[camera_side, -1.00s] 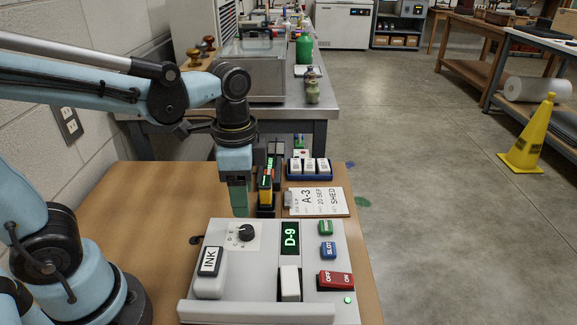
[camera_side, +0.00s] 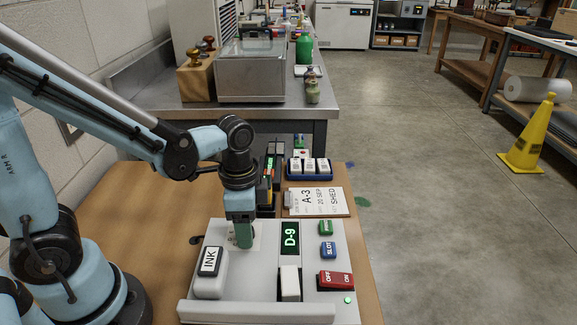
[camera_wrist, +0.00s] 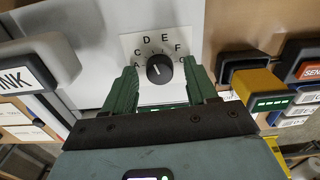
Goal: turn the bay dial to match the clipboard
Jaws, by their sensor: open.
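The bay dial (camera_wrist: 159,68) is a round black knob on a white plate lettered around its rim, including C, D, E and F. My gripper (camera_wrist: 161,67) is open, with one green finger on each side of the dial; I cannot tell whether they touch it. In the side view my gripper (camera_side: 243,244) is low over the grey panel (camera_side: 215,307) and hides the dial. The panel's display (camera_side: 290,238) reads D-9. The clipboard (camera_side: 338,208) lies behind the panel and reads A-3, 20 SEP, SHED.
The panel carries a white INK block (camera_side: 210,262), a white rocker (camera_side: 290,283), a red OFF/ON switch (camera_side: 336,280) and a blue SLOT button (camera_side: 328,250). Behind are a blue-based rack of white blocks (camera_side: 309,166) and a dark holder with a yellow item.

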